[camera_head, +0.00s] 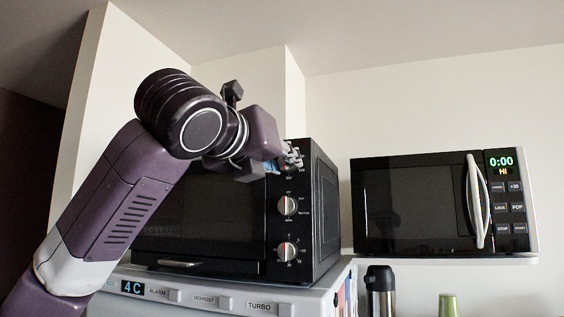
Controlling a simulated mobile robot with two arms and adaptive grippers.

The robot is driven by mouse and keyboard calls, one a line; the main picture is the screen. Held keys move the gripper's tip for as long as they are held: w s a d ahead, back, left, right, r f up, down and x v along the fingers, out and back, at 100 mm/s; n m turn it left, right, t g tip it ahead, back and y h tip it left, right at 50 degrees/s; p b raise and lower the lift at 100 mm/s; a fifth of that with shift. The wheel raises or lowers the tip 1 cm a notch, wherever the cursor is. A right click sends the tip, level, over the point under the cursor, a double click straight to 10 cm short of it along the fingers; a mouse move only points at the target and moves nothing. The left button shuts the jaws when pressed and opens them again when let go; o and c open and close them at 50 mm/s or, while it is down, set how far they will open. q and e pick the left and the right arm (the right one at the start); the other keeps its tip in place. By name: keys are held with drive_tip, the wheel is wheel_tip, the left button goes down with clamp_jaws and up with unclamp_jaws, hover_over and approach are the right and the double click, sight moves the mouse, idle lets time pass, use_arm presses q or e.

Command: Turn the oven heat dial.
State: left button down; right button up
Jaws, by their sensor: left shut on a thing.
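A black toaster oven (318,215) stands on a white appliance, its front partly hidden by my left arm. My left gripper (290,158) is at the top of this column, in front of the top dial's place. Its fingers are shut on the top dial, which they mostly hide. The dial's pointer direction cannot be seen. My right gripper is not in view.
A microwave (420,205) sits on a white shelf at the right. The white appliance (230,300) under the oven has a lit display and buttons. A wall panel rises behind my arm.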

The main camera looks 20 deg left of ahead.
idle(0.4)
use_arm(q)
drive_tip(key=c, duration=1.6)
unclamp_jaws()
drive_tip(key=shift+w, duration=0.1)
drive_tip(key=shift+s, duration=0.25)
drive_tip(key=s+a, duration=0.1)
drive_tip(key=s, duration=1)
drive_tip(key=shift+s, duration=0.2)
